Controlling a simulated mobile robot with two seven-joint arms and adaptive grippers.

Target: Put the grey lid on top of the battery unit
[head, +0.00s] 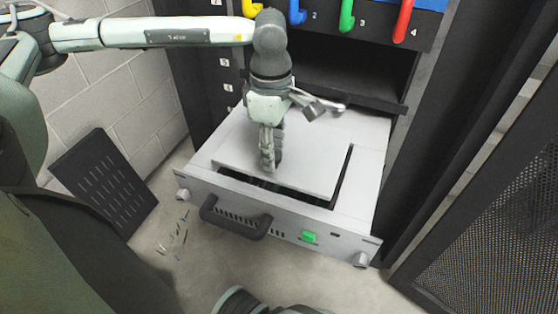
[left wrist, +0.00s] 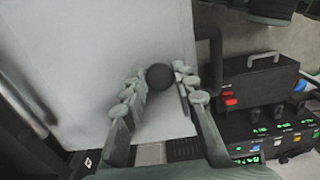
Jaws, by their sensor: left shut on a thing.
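The battery unit (head: 235,190) is a grey drawer-like box pulled out of the black rack, with a black front handle and a green button. The grey lid (head: 310,160) is a flat plate lying over its top. Dark opening shows along the lid's front and right edges, so it does not cover the whole opening; whether it touches the unit is unclear. My left gripper (head: 268,168) points down over the lid. In the left wrist view its fingers (left wrist: 162,90) are around a round black knob (left wrist: 159,76) on the lid (left wrist: 90,60). My right gripper is not in view.
Yellow, blue, green and red hook-shaped parts (head: 347,14) hang above the bay. A black slotted panel (head: 105,180) leans at the left wall. Small loose pieces (head: 175,240) lie on the floor. A mesh door (head: 490,190) stands at right. A black case (left wrist: 258,85) shows in the wrist view.

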